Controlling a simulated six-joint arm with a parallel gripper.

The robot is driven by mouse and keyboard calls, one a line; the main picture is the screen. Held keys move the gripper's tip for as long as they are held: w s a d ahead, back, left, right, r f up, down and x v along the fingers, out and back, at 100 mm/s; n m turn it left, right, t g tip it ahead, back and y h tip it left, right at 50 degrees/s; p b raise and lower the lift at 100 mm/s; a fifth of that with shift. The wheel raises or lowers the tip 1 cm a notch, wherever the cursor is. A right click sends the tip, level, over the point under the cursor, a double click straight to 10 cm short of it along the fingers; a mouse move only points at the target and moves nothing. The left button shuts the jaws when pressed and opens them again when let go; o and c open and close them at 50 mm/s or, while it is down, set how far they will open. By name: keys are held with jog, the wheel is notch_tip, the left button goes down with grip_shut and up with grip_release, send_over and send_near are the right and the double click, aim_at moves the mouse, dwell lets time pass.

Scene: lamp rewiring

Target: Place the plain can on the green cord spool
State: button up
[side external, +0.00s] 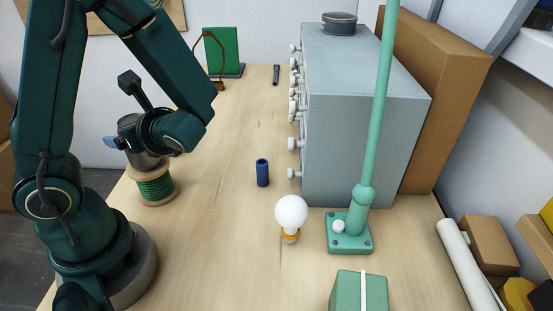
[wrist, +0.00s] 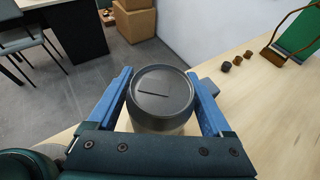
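The plain can (side external: 143,158) is a dark grey cylinder, upright over the green cord spool (side external: 155,188), a wooden-flanged reel wound with green cord at the left of the table. The can's base is at the spool's top flange; whether its full weight rests there I cannot tell. The wrist view shows the can's round lid with a dark line. The spool is mostly hidden under the can there.
A blue cylinder (side external: 262,173), a light bulb (side external: 291,214) and a green lamp stand (side external: 349,234) are to the right. The table (side external: 215,230) is clear between the spool and the bulb.

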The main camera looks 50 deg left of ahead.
jog(key=shift+o, duration=0.2)
jog(key=shift+r, duration=0.25)
jog(key=w+d+r+n+t+h, duration=0.1)
jog(key=d+r+n+t+h, duration=0.1)
jog(key=d+n+t+h, duration=0.2)
jog(key=w+d+r+n+t+h, duration=0.1)
jog(key=d+n+t+h, duration=0.2)
jog(key=d+n+h, duration=0.6)
jog(key=d+n, duration=0.3)
jog(key=d, duration=0.3)
jog(key=shift+w+r+t, duration=0.25)
jog(key=shift+r+t, duration=0.1)
jog(key=shift+t, duration=0.05)
